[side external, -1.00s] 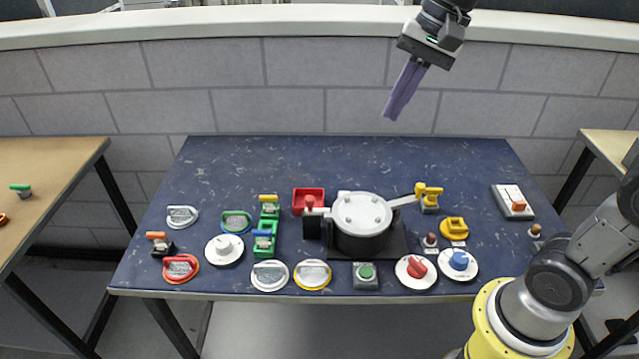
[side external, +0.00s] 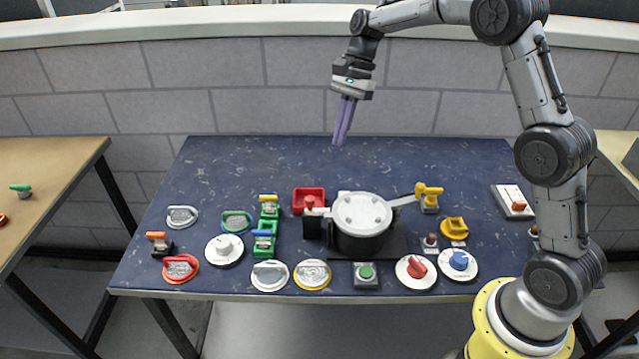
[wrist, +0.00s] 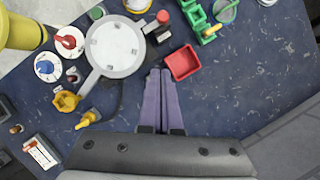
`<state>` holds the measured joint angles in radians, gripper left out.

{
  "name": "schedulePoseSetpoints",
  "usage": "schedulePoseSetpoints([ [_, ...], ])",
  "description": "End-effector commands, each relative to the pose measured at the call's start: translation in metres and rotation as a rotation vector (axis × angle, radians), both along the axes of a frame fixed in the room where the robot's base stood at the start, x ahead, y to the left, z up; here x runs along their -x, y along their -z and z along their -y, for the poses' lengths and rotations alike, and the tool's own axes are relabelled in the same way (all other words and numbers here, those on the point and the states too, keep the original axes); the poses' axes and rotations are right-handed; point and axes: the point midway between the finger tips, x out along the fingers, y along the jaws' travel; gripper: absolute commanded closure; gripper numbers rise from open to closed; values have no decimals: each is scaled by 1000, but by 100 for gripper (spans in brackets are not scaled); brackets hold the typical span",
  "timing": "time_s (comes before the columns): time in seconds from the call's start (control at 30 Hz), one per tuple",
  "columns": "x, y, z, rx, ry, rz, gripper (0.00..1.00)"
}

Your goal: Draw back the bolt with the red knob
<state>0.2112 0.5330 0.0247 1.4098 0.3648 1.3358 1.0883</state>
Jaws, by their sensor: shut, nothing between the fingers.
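A red knob (side external: 310,200) stands on a dark block at the left side of the round pot (side external: 362,218), near the end of a pale bar. The red knob also shows in the wrist view (wrist: 163,16), at the top centre. My gripper (side external: 339,143) is high above the back of the table, pointing down and clear of everything. Its long purple fingers are together and empty; in the wrist view the fingertips (wrist: 160,72) lie in line below the knob, apart from it.
An open red tray (side external: 309,206) sits just behind the knob. Green-framed latches (side external: 264,240) stand to the left. A yellow handle (side external: 429,195) and several dials lie to the right. The back of the blue table (side external: 250,160) is clear.

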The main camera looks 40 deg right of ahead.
Motion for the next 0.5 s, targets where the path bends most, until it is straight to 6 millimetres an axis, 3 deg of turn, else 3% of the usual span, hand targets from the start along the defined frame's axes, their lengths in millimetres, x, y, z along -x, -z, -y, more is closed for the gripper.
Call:
schedulePoseSetpoints([
  [0.3, 1, 1, -1, 1, -1, 1, 100],
  [0.5, 3, 23, -9, 0, -1, -2, 100],
])
